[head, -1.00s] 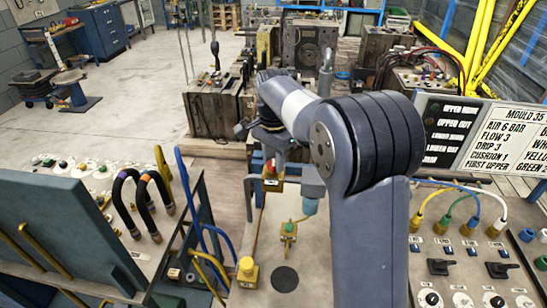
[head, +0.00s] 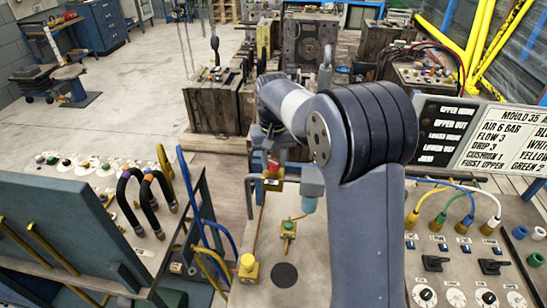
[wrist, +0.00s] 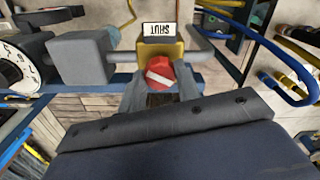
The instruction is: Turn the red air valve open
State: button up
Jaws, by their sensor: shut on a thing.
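The red air valve is a round red knob (wrist: 160,72) with a white stripe, on a yellow body (wrist: 173,50). My gripper (wrist: 159,84) has its two grey fingers on either side of the knob, shut on it. The stripe lies slanted to the grey pipe in the wrist view. A plate reading SHUT (wrist: 159,30) stands upside down beyond the body. In the head view the knob (head: 272,164) shows small below my wrist, over its yellow body (head: 265,184). My fingers are mostly hidden there.
A grey block (wrist: 84,57) and a gauge (wrist: 20,67) sit left of the valve in the wrist view. Blue hoses (wrist: 262,92) curve at right. In the head view a control panel (head: 462,262) stands right and a blue-green board (head: 70,245) left.

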aim_at(273, 162)
jog(key=n, duration=0.5)
jog(key=shift+n, duration=0.3)
dwell(0.4)
jog(key=o, duration=1)
jog(key=shift+c, duration=0.2)
notch_tip(273, 162, up, 11)
jog(key=b, duration=0.1)
jog(key=shift+f, duration=0.2)
notch_tip(273, 162, down, 11)
jog(key=shift+r+p, duration=0.2)
jog(key=shift+p, duration=0.45)
